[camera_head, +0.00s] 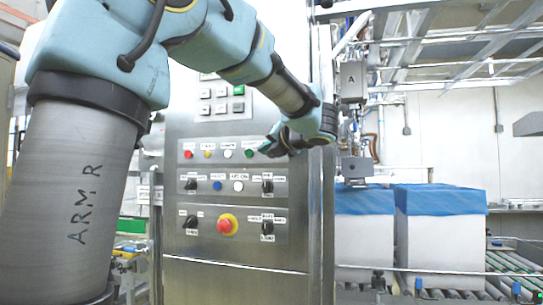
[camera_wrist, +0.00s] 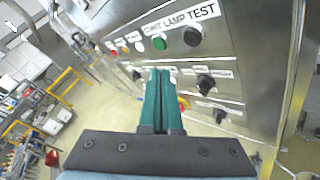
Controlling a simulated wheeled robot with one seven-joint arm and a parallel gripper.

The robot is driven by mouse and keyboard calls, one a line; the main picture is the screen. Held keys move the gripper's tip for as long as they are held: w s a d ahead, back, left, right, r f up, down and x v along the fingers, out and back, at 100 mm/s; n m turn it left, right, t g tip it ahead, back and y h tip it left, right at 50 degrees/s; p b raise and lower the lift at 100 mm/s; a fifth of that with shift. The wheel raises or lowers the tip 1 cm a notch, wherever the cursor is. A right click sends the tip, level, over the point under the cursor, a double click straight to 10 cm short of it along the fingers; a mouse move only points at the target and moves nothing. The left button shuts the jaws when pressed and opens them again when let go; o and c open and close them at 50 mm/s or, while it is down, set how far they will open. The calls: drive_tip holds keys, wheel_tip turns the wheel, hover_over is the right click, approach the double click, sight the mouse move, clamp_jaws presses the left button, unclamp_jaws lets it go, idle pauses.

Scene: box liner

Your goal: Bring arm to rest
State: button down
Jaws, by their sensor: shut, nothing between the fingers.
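My arm (camera_head: 95,150) rises at the left of the head view and bends over to the right, across the front of a steel control panel. I cannot tell whether the fingertips touch the panel.
The control panel (camera_head: 180,250) carries buttons, rotary knobs and a red stop button (camera_head: 228,224) on yellow. Right of it, two white boxes with blue liners (camera_head: 440,199) stand on a roller conveyor (camera_head: 515,270). The wrist view shows open floor (camera_wrist: 100,110) left of the panel.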

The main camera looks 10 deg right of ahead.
drive_tip(key=w+a+f+m+t+h, duration=0.15)
drive_tip(key=w+f+m+h, duration=0.35)
drive_tip(key=m, duration=0.6)
drive_tip(key=s+a+f+m+g+h, duration=0.1)
drive_tip(key=s+a+f+m+g, duration=0.15)
drive_tip(key=f+m, duration=0.5)
drive_tip(key=s+a+f+m+g+h, duration=0.1)
drive_tip(key=a+f+m+g+h, duration=0.3)
drive_tip(key=f, duration=0.6)
drive_tip(key=s+a+f+m+g+y, duration=0.2)
drive_tip(key=s+a+f+m+g, duration=0.2)
drive_tip(key=s+f, duration=0.5)
drive_tip(key=s+a+f+m+g+y, duration=0.3)
drive_tip(key=s+a+f+m+g, duration=0.2)
drive_tip(key=s+a+f, duration=0.4)
drive_tip(key=s+m, duration=0.1)
drive_tip(key=s, duration=0.2)
drive_tip(key=shift+s+f+m, duration=0.2)
drive_tip(key=shift+f+m, duration=0.15)
drive_tip(key=shift+f, duration=0.05)
